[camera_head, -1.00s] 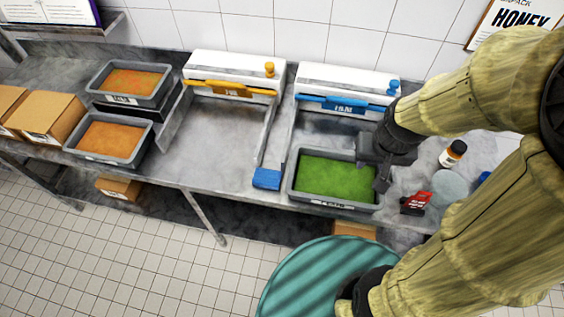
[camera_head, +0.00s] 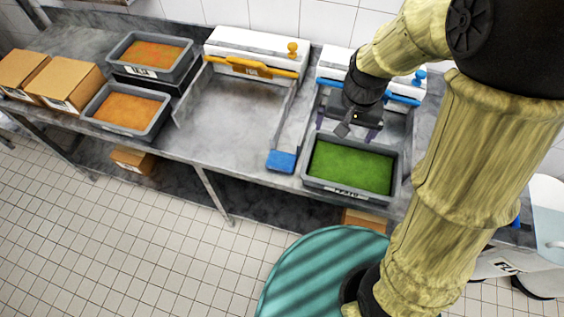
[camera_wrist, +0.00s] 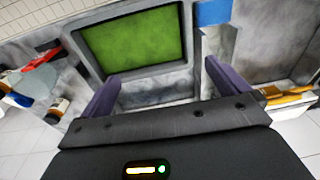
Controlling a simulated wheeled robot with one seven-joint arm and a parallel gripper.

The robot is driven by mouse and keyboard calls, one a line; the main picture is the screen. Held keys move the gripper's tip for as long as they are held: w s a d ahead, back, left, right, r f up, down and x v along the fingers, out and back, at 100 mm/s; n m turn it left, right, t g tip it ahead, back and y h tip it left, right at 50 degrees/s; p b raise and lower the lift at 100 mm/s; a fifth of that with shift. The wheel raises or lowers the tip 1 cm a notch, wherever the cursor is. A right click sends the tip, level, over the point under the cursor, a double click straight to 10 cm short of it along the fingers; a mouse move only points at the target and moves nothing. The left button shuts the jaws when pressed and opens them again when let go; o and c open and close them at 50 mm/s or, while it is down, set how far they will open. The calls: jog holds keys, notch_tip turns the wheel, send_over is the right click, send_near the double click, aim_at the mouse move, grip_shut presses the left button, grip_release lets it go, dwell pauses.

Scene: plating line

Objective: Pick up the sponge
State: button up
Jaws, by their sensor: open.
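The sponge appears to be the small blue block (camera_head: 281,161) at the front edge of the steel counter, just left of the tray of green food. Its blue surface also shows at the top of the wrist view (camera_wrist: 213,12), cut off by the frame edge. My gripper (camera_head: 346,126) is open and empty, above the back edge of the green tray, to the right of and behind the sponge. In the wrist view its two purple fingers (camera_wrist: 160,74) are spread apart with nothing between them.
The grey tray of green food (camera_head: 306,178) stands right of the sponge. A white machine with an orange bar (camera_head: 250,68) stands at the back, with bare counter (camera_head: 230,130) before it. Orange-food trays (camera_head: 92,104) and cardboard boxes (camera_head: 66,84) are at left.

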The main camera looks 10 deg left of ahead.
jog(key=g+b, duration=0.1)
jog(key=b, duration=0.1)
send_over(282, 159)
notch_tip(282, 159, down, 4)
jog(key=shift+d+h, duration=0.25)
jog(key=shift+h, duration=0.05)
notch_tip(282, 159, down, 12)
jog(key=shift+r+p, duration=0.1)
jog(key=shift+p, duration=1.05)
jog(key=shift+f, duration=0.2)
jog(key=shift+a+f+p, duration=0.15)
jog(key=shift+f+p, duration=0.35)
jog(key=shift+f, duration=0.85)
jog(key=shift+a+f+p, duration=0.15)
jog(key=shift+f+p, duration=0.3)
jog(key=shift+f, duration=0.85)
